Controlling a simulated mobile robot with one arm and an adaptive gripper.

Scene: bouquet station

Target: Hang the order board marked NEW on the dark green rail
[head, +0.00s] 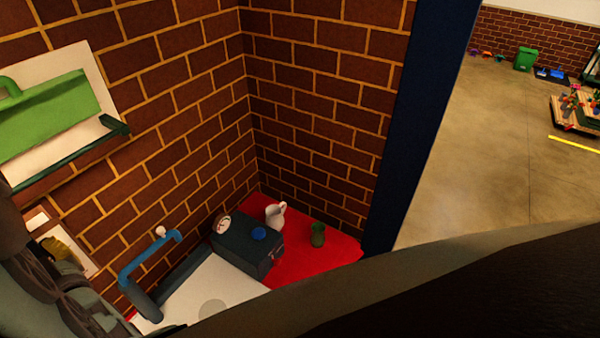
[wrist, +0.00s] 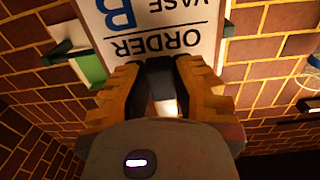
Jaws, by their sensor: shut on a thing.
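My gripper (wrist: 160,78) is shut in the wrist view, its yellow-brown fingers closed around a dark piece at the edge of a white board (wrist: 150,42). The board's print appears upside down and reads ORDER, VASE and a blue B; the word NEW is not visible. In the head view, my gripper (head: 62,250) is at the lower left, with part of the white board (head: 38,218) beside it. Above it, a dark green rail (head: 75,160) runs along the left wall, apart from the held board as seen there.
A light green board-like thing (head: 50,118) is in front of a white panel (head: 88,62) above the rail. A blue tap (head: 150,258) stands below right. A dark box (head: 245,250), white jug (head: 274,215) and green cup (head: 318,235) are by the red surface (head: 310,262).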

